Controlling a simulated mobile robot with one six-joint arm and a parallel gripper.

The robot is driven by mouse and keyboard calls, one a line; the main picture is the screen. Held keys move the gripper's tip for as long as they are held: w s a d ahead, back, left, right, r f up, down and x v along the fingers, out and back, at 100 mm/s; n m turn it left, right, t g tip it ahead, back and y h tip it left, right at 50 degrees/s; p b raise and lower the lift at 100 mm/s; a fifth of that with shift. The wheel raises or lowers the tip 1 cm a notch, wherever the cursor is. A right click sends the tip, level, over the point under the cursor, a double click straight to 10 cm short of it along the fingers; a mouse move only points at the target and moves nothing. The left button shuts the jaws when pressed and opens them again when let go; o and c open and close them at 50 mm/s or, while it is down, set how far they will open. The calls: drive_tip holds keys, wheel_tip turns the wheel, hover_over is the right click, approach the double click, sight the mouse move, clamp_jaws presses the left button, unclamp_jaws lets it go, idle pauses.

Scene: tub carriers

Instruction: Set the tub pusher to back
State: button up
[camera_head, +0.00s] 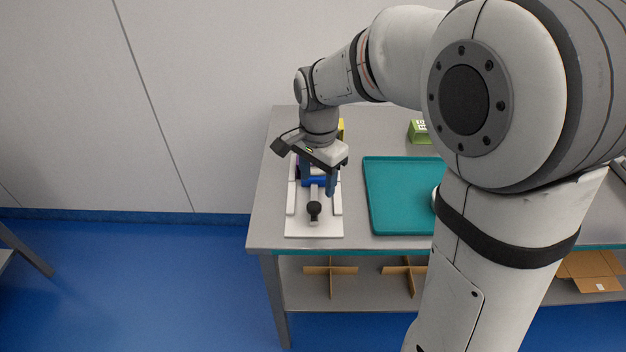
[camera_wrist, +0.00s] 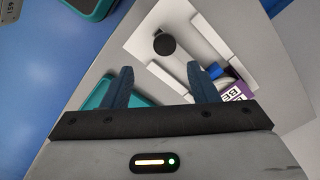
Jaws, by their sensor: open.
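The tub pusher is a pale slide on a white base plate (camera_head: 293,222), with a round black knob (camera_head: 314,208) at its near end. Part of the pusher is hidden by the gripper.
A purple box (camera_wrist: 237,91) with white letters lies beside the right finger in the wrist view. A teal tray (camera_head: 380,222) is right of the plate on the grey table (camera_head: 268,215). A green block (camera_head: 418,132) stands farther back. My arm hides the table's right part.

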sight(314, 206)
drive_tip(key=shift+w+a+f, duration=0.25)
drive_tip(key=shift+a+f, duration=0.05)
drive_tip(key=shift+a, duration=0.05)
drive_tip(key=shift+f, duration=0.25)
wheel_tip(314, 206, down, 7)
drive_tip(key=shift+f, duration=0.1)
clamp_jaws()
idle(0.4)
